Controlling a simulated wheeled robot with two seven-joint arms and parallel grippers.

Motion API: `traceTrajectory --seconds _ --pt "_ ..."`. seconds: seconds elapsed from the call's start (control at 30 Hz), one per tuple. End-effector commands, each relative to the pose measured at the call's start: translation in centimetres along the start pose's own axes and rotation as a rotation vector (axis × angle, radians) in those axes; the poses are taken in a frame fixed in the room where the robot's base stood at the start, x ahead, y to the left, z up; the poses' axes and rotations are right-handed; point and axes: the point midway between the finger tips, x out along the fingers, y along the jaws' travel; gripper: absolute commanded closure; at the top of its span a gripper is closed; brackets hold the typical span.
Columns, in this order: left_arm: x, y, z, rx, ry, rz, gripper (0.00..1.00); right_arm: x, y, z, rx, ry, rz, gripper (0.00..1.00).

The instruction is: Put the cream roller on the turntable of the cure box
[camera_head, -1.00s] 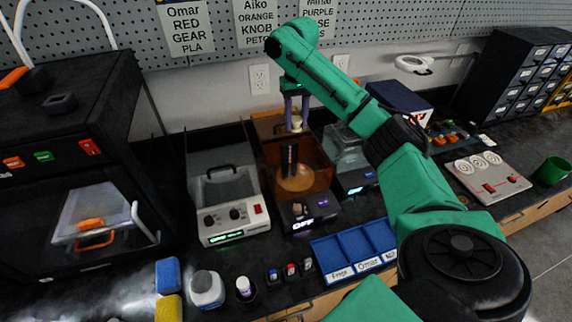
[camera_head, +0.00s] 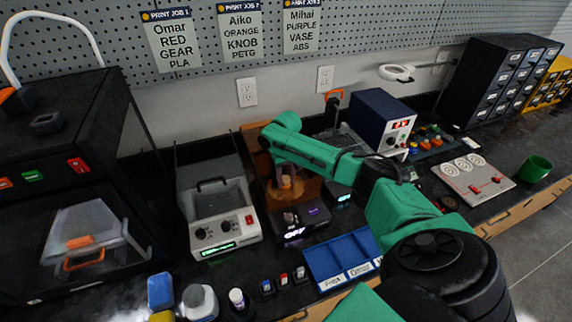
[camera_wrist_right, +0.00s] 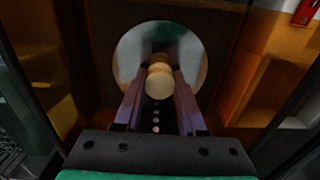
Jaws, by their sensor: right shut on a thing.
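The cream roller (camera_wrist_right: 159,82) is between the fingers of my right gripper (camera_wrist_right: 160,85), which is shut on it. In the right wrist view the round pale turntable (camera_wrist_right: 128,58) lies beyond the roller; I cannot tell whether they touch. In the head view the cure box (camera_head: 300,222) has orange walls and a dark front with a lit display. My right arm reaches into it from above and hides most of the turntable and the roller. My left gripper is not in view.
A grey machine with a handled lid (camera_head: 218,205) stands left of the cure box. A blue power unit (camera_head: 379,118) stands behind right. The box walls are close around my gripper.

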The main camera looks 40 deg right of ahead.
Motion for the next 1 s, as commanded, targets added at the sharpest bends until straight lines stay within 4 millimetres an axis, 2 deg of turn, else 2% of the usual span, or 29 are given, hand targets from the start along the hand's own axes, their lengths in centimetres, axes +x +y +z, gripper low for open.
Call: traceTrajectory --seconds 0.17,0.2,0.23,0.27,0.53,0.67,0.77,1.0 --pt "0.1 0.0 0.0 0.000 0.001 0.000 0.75 0.2 0.0 0.0 0.001 -0.001 0.000 1.00" --pt "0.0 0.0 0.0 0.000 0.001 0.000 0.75 0.2 0.0 0.0 0.001 0.000 0.000 0.45" --pt "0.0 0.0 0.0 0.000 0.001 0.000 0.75 0.1 0.0 0.0 0.001 0.000 0.000 0.33" --pt "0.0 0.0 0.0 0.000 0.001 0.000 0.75 0.1 0.0 0.0 0.000 0.000 0.000 0.30" --pt "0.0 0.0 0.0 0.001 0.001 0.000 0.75 0.1 0.0 0.0 0.000 0.000 0.000 0.30" --pt "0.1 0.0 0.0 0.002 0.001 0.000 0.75 -1.0 0.0 -0.1 -0.001 0.002 -0.001 0.30" --pt "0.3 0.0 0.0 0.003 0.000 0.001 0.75 -3.1 0.0 -0.1 0.000 0.003 -0.001 0.30" --pt "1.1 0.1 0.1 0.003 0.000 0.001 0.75 -9.5 0.0 -0.1 -0.001 0.004 -0.002 0.30"
